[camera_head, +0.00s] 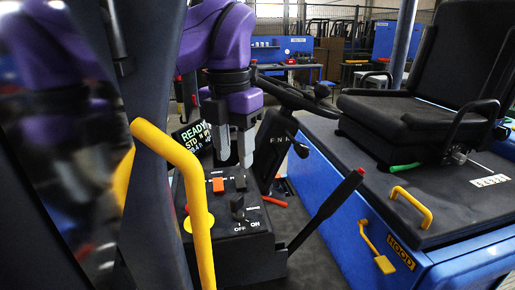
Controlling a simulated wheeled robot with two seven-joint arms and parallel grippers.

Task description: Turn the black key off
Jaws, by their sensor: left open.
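The black key (238,206) stands up from the dark control console (255,243), just above the white OFF and ON labels. Its exact turn is too small to tell. My left gripper (234,160) hangs from the purple arm with its two grey fingers pointing down. The fingers are apart with nothing between them. The fingertips are above and behind the key in the picture, and no contact with it shows. My right gripper is not in view.
An orange-red switch (218,185) sits on the console. A yellow handrail (190,165) rises in front at the left. A steering wheel (290,95) and column stand behind the gripper. A black lever with a red tip (330,205) leans at the right, near the seat (410,115).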

